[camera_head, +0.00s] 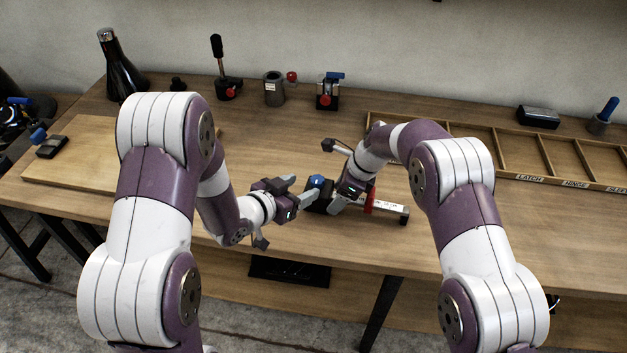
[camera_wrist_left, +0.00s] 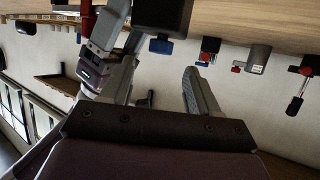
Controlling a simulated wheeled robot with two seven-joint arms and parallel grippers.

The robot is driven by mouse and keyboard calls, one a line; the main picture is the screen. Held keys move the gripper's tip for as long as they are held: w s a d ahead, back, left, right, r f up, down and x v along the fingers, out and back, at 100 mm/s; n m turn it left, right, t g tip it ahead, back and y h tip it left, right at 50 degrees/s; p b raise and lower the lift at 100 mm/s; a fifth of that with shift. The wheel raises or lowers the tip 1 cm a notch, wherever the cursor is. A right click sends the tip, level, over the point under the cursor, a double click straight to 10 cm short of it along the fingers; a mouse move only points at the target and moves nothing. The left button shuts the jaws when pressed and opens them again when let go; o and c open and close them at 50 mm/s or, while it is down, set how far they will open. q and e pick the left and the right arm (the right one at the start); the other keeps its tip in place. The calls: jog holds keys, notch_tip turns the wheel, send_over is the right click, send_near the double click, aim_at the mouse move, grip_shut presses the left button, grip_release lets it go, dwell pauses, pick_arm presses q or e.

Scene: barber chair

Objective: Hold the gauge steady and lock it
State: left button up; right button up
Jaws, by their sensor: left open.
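The gauge (camera_head: 390,207) lies on the bench in the middle of the head view. It is a pale bar with a red part and dark markings, and a dark block with a blue knob (camera_head: 317,182) at its left end. The dark block also shows upside down in the left wrist view (camera_wrist_left: 160,16). My left gripper (camera_head: 299,190) is open and empty, with its fingers just left of the block. My right gripper (camera_head: 338,202) is over the gauge, just right of the knob. Its hand hides part of the bar, and its grip is unclear.
Behind are a black bottle (camera_head: 121,68), a lever clamp (camera_head: 225,75), a grey cylinder (camera_head: 274,89) and a blue-handled clamp (camera_head: 328,92). A labelled compartment tray (camera_head: 480,127) is at back right. A wooden board (camera_head: 75,150) lies left. The bench's front edge is close.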

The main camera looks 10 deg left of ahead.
aim_at(316, 180)
pick_arm(q)
jog(key=x, duration=0.6)
jog(key=shift+w, duration=0.1)
jog(key=c, duration=1)
jog(key=shift+c, duration=0.2)
